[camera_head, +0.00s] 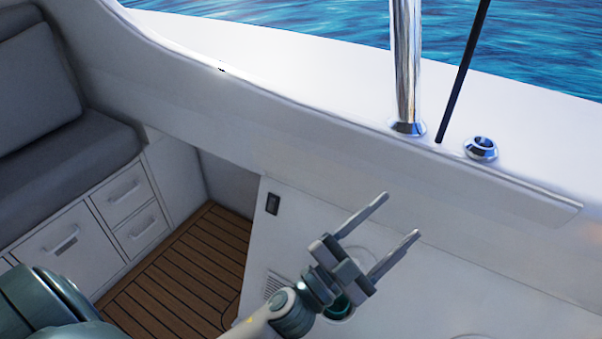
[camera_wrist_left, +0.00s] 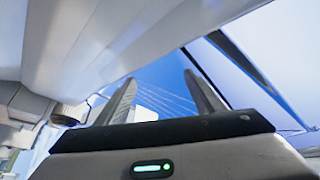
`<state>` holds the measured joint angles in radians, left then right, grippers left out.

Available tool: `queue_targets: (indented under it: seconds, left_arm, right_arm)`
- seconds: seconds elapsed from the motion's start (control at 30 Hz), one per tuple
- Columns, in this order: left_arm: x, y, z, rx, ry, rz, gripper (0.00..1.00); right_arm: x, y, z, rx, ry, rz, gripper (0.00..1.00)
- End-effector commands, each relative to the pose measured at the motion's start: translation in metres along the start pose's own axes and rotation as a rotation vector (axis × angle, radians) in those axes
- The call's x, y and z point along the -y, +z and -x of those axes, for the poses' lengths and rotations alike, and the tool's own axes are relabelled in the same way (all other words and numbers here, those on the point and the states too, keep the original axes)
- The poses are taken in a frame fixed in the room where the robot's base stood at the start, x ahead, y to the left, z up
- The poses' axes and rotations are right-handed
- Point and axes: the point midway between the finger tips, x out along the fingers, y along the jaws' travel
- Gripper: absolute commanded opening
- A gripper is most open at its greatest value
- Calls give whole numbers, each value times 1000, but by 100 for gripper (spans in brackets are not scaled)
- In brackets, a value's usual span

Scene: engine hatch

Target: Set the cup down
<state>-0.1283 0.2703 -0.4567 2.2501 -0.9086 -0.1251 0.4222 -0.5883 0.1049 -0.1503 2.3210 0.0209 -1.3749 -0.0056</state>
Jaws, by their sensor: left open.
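My left gripper (camera_head: 401,217) is open, its two fingers apart with nothing between them, over the white panel in the lower middle of the head view. In the left wrist view the two fingers (camera_wrist_left: 160,78) also stand apart and empty. A small round teal and dark shape (camera_head: 341,308) shows just below the gripper's wrist, partly hidden by it. I cannot tell whether it is the cup or part of my arm. No cup is clearly seen in either view. My right gripper is not in view.
The white side wall (camera_head: 280,115) runs across, with a chrome post (camera_head: 406,70), a dark rod (camera_head: 462,75) and a chrome fitting (camera_head: 481,149) on its ledge. Grey cushions (camera_head: 60,150) and drawers (camera_head: 130,205) are at left. Slatted wood floor (camera_head: 185,270) is clear.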

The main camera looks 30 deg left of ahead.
Motion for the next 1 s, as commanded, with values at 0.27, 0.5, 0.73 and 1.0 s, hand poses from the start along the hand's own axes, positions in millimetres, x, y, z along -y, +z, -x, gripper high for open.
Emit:
queue_targets:
  seconds: [0.27,0.5,0.73,1.0]
  left_arm:
    - [-7,157,118,722,-102,266,62]
    - [-80,211,280,1304,44,483,62]
    - [-127,195,372,1583,217,613,62]
    - [-134,189,386,1625,254,633,62]
  right_arm:
    - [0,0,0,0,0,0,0]
    - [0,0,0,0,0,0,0]
    - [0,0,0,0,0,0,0]
    - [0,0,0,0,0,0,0]
